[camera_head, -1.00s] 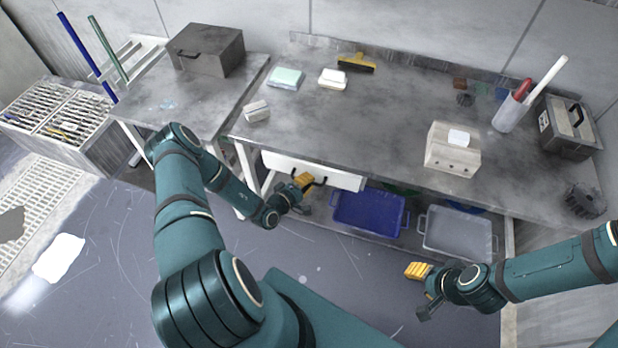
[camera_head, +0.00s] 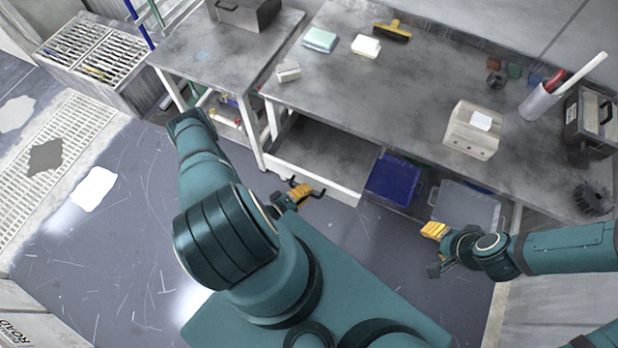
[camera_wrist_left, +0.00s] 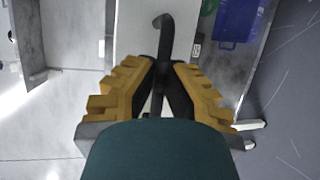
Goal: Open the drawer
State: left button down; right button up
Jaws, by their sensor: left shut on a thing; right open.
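The drawer (camera_head: 338,185) under the long bench stands pulled out, its white front well forward of the bench edge and its grey inside partly visible. Its black handle (camera_head: 319,192) is on the front and also shows in the left wrist view as a dark curved bar (camera_wrist_left: 165,38). My left gripper (camera_head: 301,191) is shut on the handle, with its yellow fingers (camera_wrist_left: 160,65) on either side of the bar. My right gripper (camera_head: 434,244) is open and empty, in front of the grey bin and away from the drawer.
A blue bin (camera_head: 393,180) and a grey bin (camera_head: 466,205) sit under the bench, right of the drawer. The bench top (camera_head: 400,95) holds a beige block (camera_head: 472,130) and several small items. The floor (camera_head: 110,265) at left is largely open.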

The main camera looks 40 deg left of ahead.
pick_arm(q)
jog(key=shift+d, duration=0.1)
jog(key=c, duration=1)
grip_release()
jog(key=shift+s, duration=0.1)
jog(key=v, duration=1.2)
